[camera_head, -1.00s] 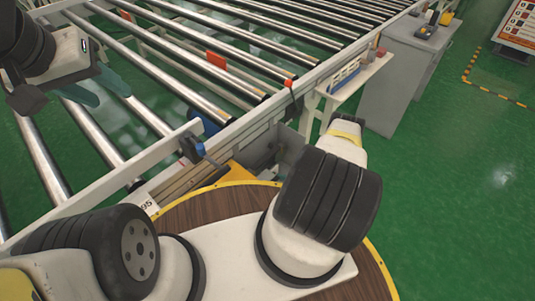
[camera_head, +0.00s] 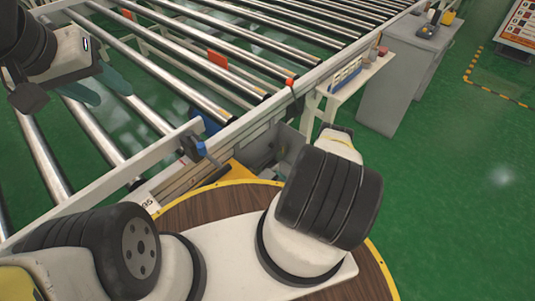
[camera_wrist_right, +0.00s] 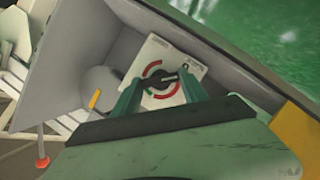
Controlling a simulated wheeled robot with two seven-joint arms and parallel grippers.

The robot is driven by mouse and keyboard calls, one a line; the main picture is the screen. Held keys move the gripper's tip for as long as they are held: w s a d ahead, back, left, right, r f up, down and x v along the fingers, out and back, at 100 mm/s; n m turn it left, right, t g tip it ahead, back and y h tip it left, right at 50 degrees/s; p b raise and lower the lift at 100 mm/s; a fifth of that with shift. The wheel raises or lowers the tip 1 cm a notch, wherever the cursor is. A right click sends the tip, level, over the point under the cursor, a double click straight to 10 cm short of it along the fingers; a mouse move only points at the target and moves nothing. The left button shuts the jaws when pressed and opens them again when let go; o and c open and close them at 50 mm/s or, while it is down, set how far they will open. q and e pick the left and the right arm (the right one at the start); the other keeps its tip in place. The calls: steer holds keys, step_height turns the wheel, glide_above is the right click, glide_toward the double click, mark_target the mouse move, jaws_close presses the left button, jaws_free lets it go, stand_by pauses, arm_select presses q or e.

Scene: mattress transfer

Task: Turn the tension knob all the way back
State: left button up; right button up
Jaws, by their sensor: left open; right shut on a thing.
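The tension knob (camera_wrist_right: 165,79) is black, on a white plate (camera_wrist_right: 158,48) with a red arc and a green patch around it. It sits inside a grey open-sided housing (camera_wrist_right: 100,58). My right gripper (camera_wrist_right: 161,86) has its green fingers on either side of the knob, shut on it. The fingers partly cover the plate's markings. In the head view my right gripper and the knob are hidden behind my right arm. My left gripper (camera_head: 103,88) is open and empty above the rollers at the upper left.
A roller conveyor (camera_head: 215,70) fills the upper left, with orange tabs on its rollers. A blue-handled clamp (camera_head: 197,145) sits on its near rail. A white side shelf (camera_head: 350,80) and a grey cabinet (camera_head: 400,75) stand to the right. Green floor is free at far right.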

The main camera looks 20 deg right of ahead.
steer(key=shift+f+n+t+h, duration=0.15)
steer(key=shift+n+t+h, duration=0.25)
steer(key=shift+n, duration=0.6)
steer(key=shift+s, duration=0.1)
steer(key=o, duration=1.4)
steer(key=v, duration=0.7)
steer(key=shift+s, duration=0.4)
steer(key=shift+d, duration=0.1)
